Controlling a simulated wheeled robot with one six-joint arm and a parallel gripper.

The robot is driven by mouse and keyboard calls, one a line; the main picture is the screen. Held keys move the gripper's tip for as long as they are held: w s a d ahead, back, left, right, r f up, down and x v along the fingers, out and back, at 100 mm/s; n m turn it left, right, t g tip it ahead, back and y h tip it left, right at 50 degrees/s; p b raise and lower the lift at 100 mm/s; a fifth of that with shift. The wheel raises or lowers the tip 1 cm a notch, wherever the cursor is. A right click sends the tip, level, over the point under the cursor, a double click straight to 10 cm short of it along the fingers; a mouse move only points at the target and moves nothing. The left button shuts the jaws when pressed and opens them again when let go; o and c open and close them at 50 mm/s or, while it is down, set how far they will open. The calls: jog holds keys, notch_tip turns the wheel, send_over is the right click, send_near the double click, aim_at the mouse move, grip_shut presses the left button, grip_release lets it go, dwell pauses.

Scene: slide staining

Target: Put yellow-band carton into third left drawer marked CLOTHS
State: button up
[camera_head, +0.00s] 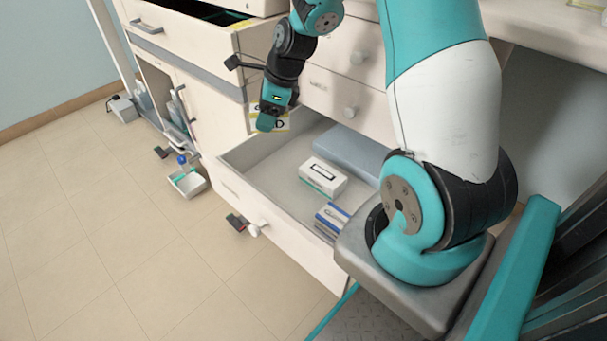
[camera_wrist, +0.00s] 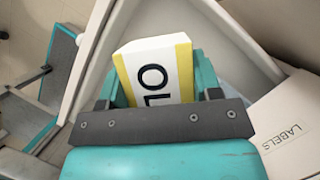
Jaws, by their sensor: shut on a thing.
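The white carton with yellow bands (camera_wrist: 153,73) and dark letters is between the teal fingers in the wrist view. My gripper (camera_head: 270,119) is shut on it, pointing down above the back left part of an open lower drawer. In the head view, part of the carton (camera_head: 284,123) shows beside the fingers, the rest hidden behind them. The open drawer (camera_head: 240,195) is pale with a white knob. It holds a white carton (camera_head: 323,177), a blue-and-white box (camera_head: 332,217) and a grey-blue folded item (camera_head: 348,150). I cannot read its label.
A closed drawer front marked LABELS (camera_wrist: 290,130) is right of the carton in the wrist view. An upper left drawer (camera_head: 190,35) is open. The open drawer's left floor has free room.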

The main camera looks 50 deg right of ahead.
aim_at(269, 183)
notch_tip(269, 183, down, 20)
jog(key=b, duration=0.7)
jog(key=shift+r+b, duration=0.25)
jog(key=shift+b, duration=0.05)
jog(key=shift+f, duration=0.2)
jog(key=o, duration=0.9)
jog(key=shift+o, duration=0.2)
jog(key=shift+r, duration=0.2)
